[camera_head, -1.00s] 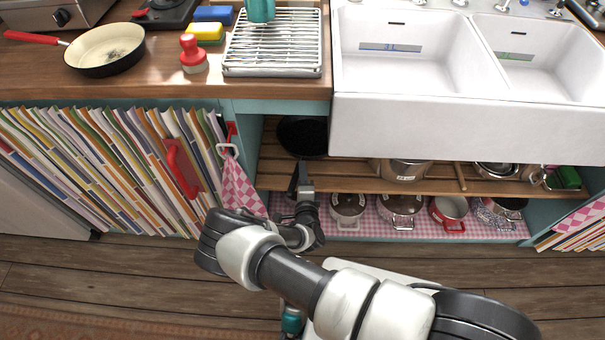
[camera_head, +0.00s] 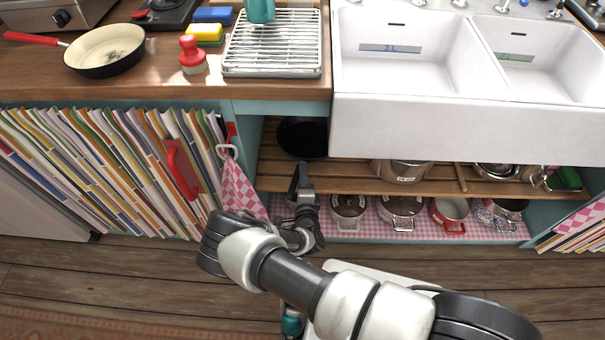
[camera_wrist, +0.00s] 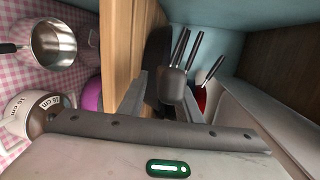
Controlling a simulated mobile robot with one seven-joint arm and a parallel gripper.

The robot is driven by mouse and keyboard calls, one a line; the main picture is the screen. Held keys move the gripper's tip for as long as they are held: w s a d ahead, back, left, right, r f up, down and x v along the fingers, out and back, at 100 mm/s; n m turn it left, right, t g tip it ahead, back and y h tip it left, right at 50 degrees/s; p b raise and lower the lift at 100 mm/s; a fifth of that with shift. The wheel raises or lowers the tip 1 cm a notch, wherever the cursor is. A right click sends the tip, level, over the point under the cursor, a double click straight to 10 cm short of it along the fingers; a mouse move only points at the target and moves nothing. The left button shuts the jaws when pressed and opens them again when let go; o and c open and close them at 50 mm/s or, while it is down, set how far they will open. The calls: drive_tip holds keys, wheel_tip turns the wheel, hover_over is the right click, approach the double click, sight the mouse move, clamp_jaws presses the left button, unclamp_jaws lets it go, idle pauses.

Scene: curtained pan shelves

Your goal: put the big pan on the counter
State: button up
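A dark round pan (camera_head: 303,138) sits at the left end of the wooden shelf under the counter, partly hidden by the counter edge. My gripper (camera_head: 301,178) is just in front of it, low at the shelf's front edge. A dark surface, likely the pan (camera_wrist: 156,58), shows behind. I cannot tell whether the fingers touch anything. The wooden counter (camera_head: 200,90) is above.
A cream pan with a red handle (camera_head: 105,48), a red brush (camera_head: 192,55), sponges (camera_head: 208,32) and a drying rack (camera_head: 272,45) occupy the counter. A white sink (camera_head: 430,125) is to the right. Several pots, including a lidded one (camera_head: 348,208), stand on the lower shelf.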

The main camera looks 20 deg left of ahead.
drive_tip(key=p+v, duration=0.2)
drive_tip(key=v, duration=1.5)
drive_tip(key=shift+r+p, duration=0.25)
drive_tip(key=shift+p, duration=0.15)
drive_tip(key=shift+s+a, duration=0.15)
